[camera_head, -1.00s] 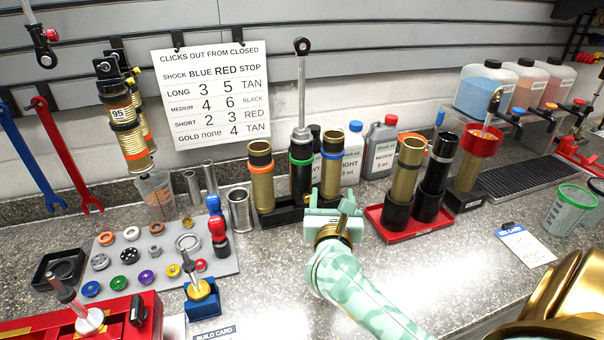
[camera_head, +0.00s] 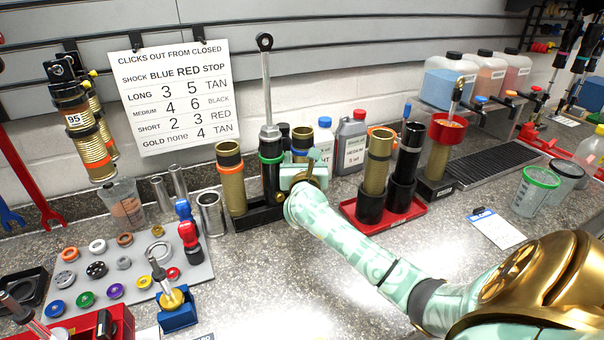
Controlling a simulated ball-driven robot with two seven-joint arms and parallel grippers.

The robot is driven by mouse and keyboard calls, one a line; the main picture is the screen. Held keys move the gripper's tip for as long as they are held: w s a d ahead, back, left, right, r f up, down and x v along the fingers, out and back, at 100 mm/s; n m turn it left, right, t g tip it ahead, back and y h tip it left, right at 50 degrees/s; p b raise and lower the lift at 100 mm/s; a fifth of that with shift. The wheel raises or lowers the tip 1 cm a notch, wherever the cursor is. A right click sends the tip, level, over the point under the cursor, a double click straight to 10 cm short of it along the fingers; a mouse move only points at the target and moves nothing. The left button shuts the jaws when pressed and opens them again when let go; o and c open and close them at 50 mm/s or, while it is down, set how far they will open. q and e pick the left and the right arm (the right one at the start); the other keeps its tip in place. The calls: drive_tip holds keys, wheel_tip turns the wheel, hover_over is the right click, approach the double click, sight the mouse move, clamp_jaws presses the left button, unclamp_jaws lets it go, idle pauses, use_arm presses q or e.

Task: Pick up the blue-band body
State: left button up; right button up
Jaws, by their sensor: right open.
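The blue-band body (camera_head: 302,139) is a gold cylinder with a dark top and a thin blue band. It stands upright at the right end of a black stand (camera_head: 262,219), beside the green-band body (camera_head: 270,176) with its tall rod. My right gripper (camera_head: 304,168) is mint green, and its arm comes in from the right. It is open in front of the blue-band body and hides the lower part of it. Whether the fingers are around the body or only before it, I cannot tell. My left gripper is out of view.
An orange-band body (camera_head: 230,180) stands at the stand's left end. A red tray (camera_head: 384,221) with two taller bodies is close on the right, behind my forearm. Bottles (camera_head: 350,145) stand behind. The counter in front is mostly clear.

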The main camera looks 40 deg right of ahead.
drive_tip(key=shift+w+d, duration=0.15)
drive_tip(key=shift+r, duration=0.1)
drive_tip(key=shift+c, duration=0.3)
drive_tip(key=c, duration=1)
